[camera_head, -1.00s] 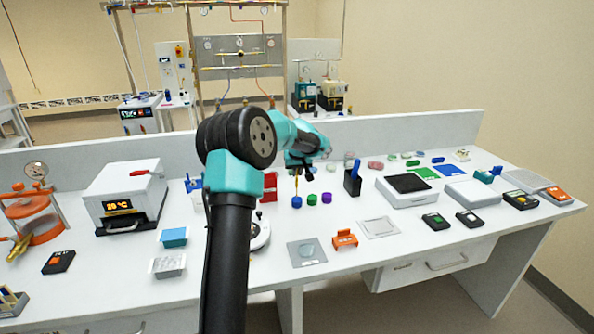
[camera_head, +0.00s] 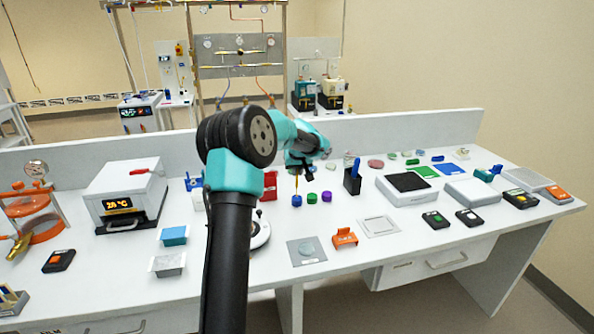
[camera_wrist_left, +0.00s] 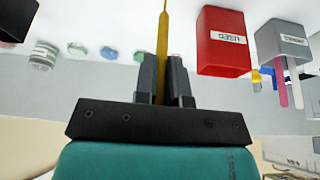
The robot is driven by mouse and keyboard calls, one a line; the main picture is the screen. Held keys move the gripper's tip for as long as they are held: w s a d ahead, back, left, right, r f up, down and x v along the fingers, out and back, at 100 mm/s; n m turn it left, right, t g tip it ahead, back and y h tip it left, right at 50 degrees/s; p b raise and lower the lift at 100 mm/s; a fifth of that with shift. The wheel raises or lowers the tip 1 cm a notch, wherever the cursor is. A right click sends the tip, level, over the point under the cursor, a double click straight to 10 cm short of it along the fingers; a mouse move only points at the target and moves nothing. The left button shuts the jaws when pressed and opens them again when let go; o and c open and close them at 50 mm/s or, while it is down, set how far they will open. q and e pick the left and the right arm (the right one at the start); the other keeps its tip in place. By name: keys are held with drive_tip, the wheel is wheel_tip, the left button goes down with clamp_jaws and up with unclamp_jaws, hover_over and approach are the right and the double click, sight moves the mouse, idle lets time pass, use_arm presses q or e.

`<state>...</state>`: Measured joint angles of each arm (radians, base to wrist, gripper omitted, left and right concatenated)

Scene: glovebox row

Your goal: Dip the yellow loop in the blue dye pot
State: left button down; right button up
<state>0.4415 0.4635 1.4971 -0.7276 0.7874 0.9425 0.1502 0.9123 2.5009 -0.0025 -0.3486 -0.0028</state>
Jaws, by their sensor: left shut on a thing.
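My left gripper (camera_head: 302,172) is shut on the yellow loop (camera_head: 297,184) above the back middle of the bench. In the left wrist view the loop's yellow handle (camera_wrist_left: 162,40) stands between the two dark fingers (camera_wrist_left: 163,85). In the head view the loop points down, and its lower end meets the top of the blue dye pot (camera_head: 297,198). I cannot tell how deep the tip sits in the pot, as the tip is hidden. My right gripper is not in view.
A green pot (camera_head: 312,197) and a purple pot (camera_head: 327,197) stand just right of the blue one. A red box marked USED (camera_wrist_left: 222,40) and a grey holder with coloured handles (camera_wrist_left: 282,42) are near the gripper. A black holder (camera_head: 352,183) stands further right.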

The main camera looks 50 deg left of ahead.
use_arm(q)
drive_tip(key=shift+f, duration=0.3)
idle(0.7)
drive_tip(key=shift+r, duration=0.1)
drive_tip(key=shift+r, duration=3.45)
